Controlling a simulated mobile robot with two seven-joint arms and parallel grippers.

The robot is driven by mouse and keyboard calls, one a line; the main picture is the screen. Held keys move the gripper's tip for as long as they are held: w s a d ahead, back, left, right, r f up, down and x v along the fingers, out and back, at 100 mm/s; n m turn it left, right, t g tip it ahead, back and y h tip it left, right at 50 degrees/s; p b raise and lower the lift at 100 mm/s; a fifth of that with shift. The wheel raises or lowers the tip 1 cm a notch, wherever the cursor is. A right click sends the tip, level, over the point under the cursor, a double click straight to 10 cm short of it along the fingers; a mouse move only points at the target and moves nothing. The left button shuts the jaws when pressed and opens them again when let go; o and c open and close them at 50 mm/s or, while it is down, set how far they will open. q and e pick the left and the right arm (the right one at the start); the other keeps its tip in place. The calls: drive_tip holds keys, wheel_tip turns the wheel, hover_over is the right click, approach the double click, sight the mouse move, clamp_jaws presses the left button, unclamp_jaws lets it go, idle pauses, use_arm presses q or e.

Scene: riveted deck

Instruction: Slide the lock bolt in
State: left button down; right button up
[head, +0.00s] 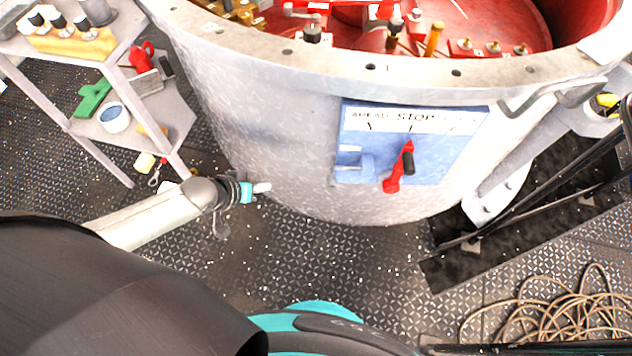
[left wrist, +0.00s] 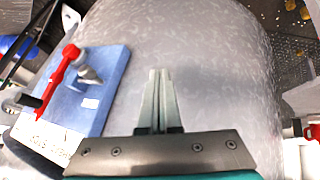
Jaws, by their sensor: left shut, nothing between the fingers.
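A blue panel (head: 430,170) marked AHEAD and STOP is fixed to the curved grey drum wall; it also shows tilted in the left wrist view (left wrist: 112,65). A red lever (head: 393,182) with a black grip sits on it below STOP; it also shows in the left wrist view (left wrist: 53,85). Left of the lever, a small blue-grey fitting (head: 366,163) juts from the panel, seemingly the lock bolt; it shows as a grey knobbed piece in the left wrist view (left wrist: 88,68). My left gripper (head: 264,187) is shut, empty, and left of the panel, apart from it. My right gripper is not in view.
The drum (head: 250,120) has a flanged rim and red inside with fittings. A grey shelf (head: 165,115) with tools stands at left. A bent handle (head: 560,95) projects at right. Coiled rope (head: 545,310) lies on the deck at lower right.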

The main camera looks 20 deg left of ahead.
use_arm(q)
drive_tip(key=s+d+r+h, duration=0.1)
drive_tip(key=d+r+h, duration=0.1)
drive_tip(key=d+r, duration=0.2)
drive_tip(key=shift+d+r+g, duration=0.4)
drive_tip(key=shift+r, duration=0.5)
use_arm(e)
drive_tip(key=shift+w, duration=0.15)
use_arm(q)
drive_tip(key=shift+f, duration=0.15)
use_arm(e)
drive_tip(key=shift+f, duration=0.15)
use_arm(q)
drive_tip(key=w+d+f+b, duration=0.6)
drive_tip(key=d, duration=0.1)
drive_tip(key=shift+w+d+f+b, duration=0.15)
drive_tip(key=shift+w+f+b, duration=0.05)
drive_tip(key=shift+f+b, duration=0.2)
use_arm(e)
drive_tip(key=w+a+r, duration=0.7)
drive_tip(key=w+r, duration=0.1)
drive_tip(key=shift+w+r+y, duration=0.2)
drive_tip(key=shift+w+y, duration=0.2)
use_arm(q)
drive_tip(key=shift+d, duration=0.1)
